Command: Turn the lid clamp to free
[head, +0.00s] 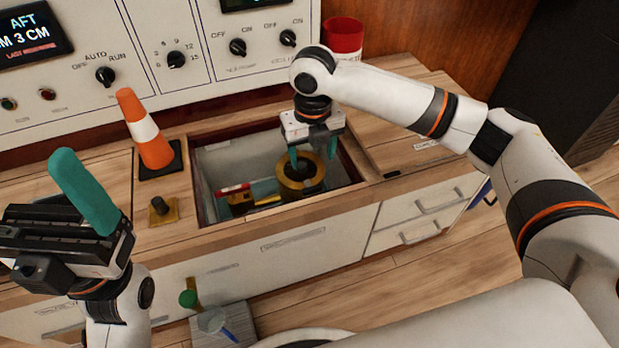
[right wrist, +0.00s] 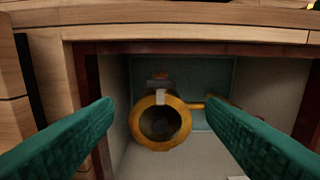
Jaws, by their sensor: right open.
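A small brass block on a square brass plate (head: 161,210), which looks like the lid clamp, sits on the counter left of an open, recessed bin (head: 222,152). I cannot tell which way it is turned. My right gripper (head: 313,156) is open and points down into the bin, well to the right of the clamp. A yellow ring-shaped object with a dark centre (head: 300,188) lies below its fingers. In the right wrist view this ring (right wrist: 160,143) shows between the spread fingers (right wrist: 162,106), not held. My left gripper (head: 88,190) is raised at the left; only one teal finger shows clearly.
An orange and white cone (head: 145,130) stands behind the clamp. A red item and a yellow item (head: 238,198) lie in the bin. A red cup (head: 343,40) stands at the back. A control panel (head: 150,55) with knobs rises behind. The counter right of the bin (head: 405,150) is mostly clear.

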